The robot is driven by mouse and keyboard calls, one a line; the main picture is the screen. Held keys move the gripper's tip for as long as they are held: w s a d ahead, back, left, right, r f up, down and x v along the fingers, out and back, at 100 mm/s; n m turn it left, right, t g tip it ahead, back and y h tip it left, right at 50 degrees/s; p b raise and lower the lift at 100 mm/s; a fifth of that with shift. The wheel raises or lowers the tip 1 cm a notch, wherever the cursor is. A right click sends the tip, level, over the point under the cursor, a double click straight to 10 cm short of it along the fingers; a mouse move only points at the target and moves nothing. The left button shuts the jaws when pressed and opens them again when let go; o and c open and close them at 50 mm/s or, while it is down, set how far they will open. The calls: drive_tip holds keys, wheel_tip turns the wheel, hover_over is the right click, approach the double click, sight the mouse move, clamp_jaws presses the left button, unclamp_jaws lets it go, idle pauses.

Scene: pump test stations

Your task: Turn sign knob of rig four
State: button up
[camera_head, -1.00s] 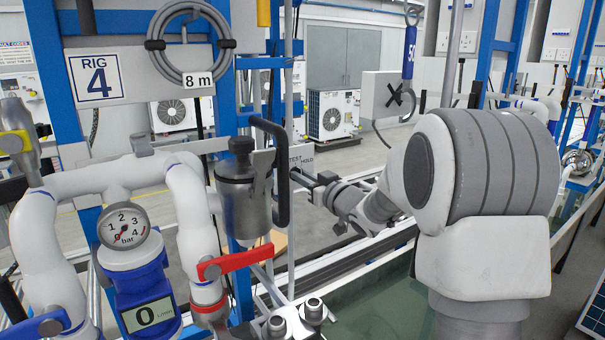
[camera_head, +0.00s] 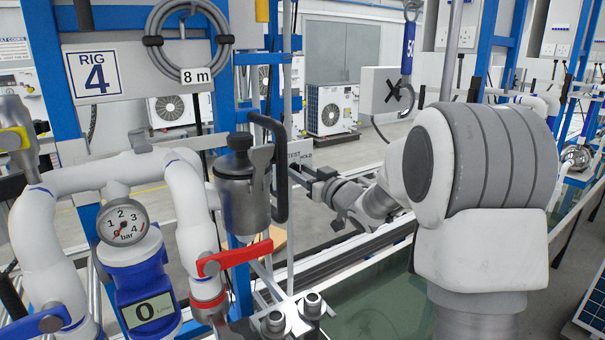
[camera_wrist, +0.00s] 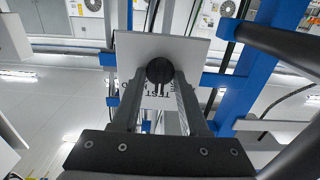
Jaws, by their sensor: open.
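The sign plate (camera_head: 299,150) of rig four carries the words TEST and HOLD and stands right of the metal canister in the head view; the canister's black handle and my gripper hide part of it. In the wrist view the plate (camera_wrist: 197,46) is pale and appears upside down. Its knob (camera_wrist: 160,69) is dark and round, with a narrow part below it. My gripper (camera_head: 311,178) is at the plate. In the wrist view its open fingers (camera_wrist: 160,82) stand on either side of the knob. I cannot tell whether either finger touches it.
The metal canister (camera_head: 240,195) with its black handle (camera_head: 281,165) is close left of my gripper. A red lever (camera_head: 234,257) and a pressure gauge (camera_head: 123,224) are lower left. The RIG 4 label (camera_head: 96,76) hangs above. A grey hook (camera_head: 403,100) hangs behind.

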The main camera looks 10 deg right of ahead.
drive_tip(key=shift+s, duration=0.1)
drive_tip(key=b+v, duration=0.2)
drive_tip(key=v, duration=1.5)
drive_tip(key=shift+s+d, duration=0.1)
drive_tip(key=s+a+f+m+g+h, duration=0.1)
drive_tip(key=s+a+f+g+h, duration=0.1)
drive_tip(key=s, duration=0.6)
drive_tip(key=s+a+f+m+g+h, duration=0.2)
drive_tip(key=s+g, duration=0.3)
drive_tip(key=s, duration=0.3)
drive_tip(key=s+a+f+m+g+h, duration=0.1)
drive_tip(key=s+f+g, duration=0.3)
drive_tip(key=s, duration=0.5)
drive_tip(key=shift+a+h, duration=0.9)
